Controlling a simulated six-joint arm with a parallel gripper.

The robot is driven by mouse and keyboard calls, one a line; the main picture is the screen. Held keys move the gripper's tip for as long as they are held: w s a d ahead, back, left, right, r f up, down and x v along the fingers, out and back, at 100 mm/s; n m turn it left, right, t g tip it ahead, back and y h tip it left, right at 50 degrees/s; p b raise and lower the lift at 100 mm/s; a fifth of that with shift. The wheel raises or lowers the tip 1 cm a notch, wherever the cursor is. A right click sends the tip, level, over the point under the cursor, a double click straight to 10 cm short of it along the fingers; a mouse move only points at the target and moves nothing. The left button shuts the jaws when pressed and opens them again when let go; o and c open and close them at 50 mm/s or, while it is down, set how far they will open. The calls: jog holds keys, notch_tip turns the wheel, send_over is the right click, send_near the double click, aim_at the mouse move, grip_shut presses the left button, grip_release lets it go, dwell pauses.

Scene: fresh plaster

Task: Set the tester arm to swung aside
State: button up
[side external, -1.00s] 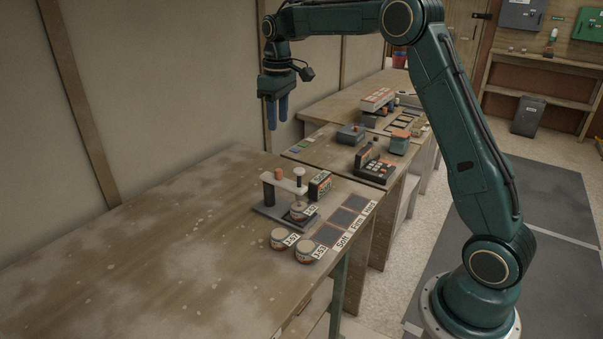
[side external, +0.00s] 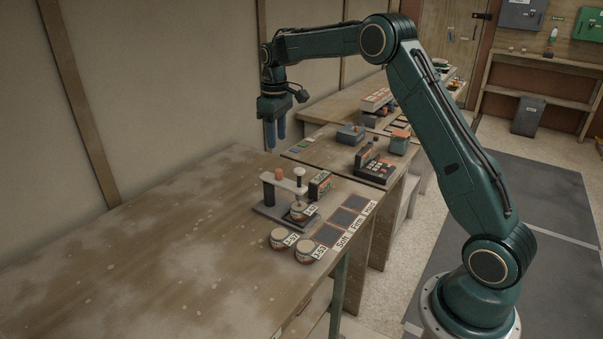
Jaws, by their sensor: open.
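The tester (side external: 257,212) stands on the dusty near table, with a grey base and an upright post at its left. Its pale tester arm (side external: 284,182) reaches from the post over a small labelled pot (side external: 299,213) on the base. An orange knob (side external: 279,173) sits on the arm, and a plunger with a dark top (side external: 299,172) stands at its right end. My gripper (side external: 276,148) points down with its blue fingers apart and empty. It hangs above and behind the tester in the picture, touching nothing.
Two more labelled pots (side external: 278,239) (side external: 306,250) stand in front of the tester. Dark squares (side external: 342,217) marked Soft, Firm and Hard lie to the right. A small dark box (side external: 320,185) stands close behind the tester arm. The table's left side (side external: 130,250) is clear.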

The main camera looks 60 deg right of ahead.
aim_at(278, 170)
notch_tip(278, 170, down, 11)
jog(key=shift+r, duration=0.15)
dwell(0.4)
grip_shut()
